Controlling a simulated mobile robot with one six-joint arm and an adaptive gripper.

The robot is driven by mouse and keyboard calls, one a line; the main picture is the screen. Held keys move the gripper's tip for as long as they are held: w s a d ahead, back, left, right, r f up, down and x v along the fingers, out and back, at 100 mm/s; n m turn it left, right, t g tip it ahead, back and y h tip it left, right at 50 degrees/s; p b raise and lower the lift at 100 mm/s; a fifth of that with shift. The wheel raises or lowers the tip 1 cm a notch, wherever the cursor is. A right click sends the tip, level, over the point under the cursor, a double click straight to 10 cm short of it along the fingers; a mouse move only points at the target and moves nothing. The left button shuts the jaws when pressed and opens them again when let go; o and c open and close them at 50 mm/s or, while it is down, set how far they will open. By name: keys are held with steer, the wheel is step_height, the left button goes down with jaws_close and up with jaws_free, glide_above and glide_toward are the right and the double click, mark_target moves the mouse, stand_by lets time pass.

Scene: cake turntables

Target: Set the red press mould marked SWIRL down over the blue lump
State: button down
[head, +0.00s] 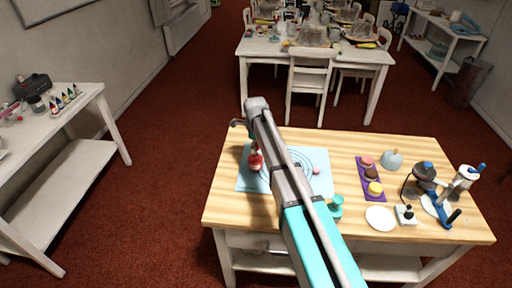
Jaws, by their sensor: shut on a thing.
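A red press mould (256,161) shows just left of my arm, over the left part of a light blue mat (246,182) with ring lines. My gripper (254,149) is small and partly covered by my own arm; it is shut on the red mould from above. The marking on the mould is too small to read, and I cannot tell its height above the mat. I do not make out a blue lump; my arm covers the middle of the mat. A small pink lump (316,171) lies on the mat's right part.
A purple tray (364,183) with several small cakes lies right of the mat. Near it are a pale blue dome (391,159), a white plate (380,218), a teal stand (336,206) and dark and blue utensils (437,205). The table's front left (228,212) is bare.

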steer(key=shift+f+b, duration=0.8)
steer(key=shift+f, duration=0.05)
steer(key=shift+c, duration=0.2)
jaws_free()
steer(key=shift+o, duration=0.2)
steer(key=shift+r, duration=0.2)
steer(key=shift+r+p, duration=3.35)
steer(key=shift+p, duration=0.2)
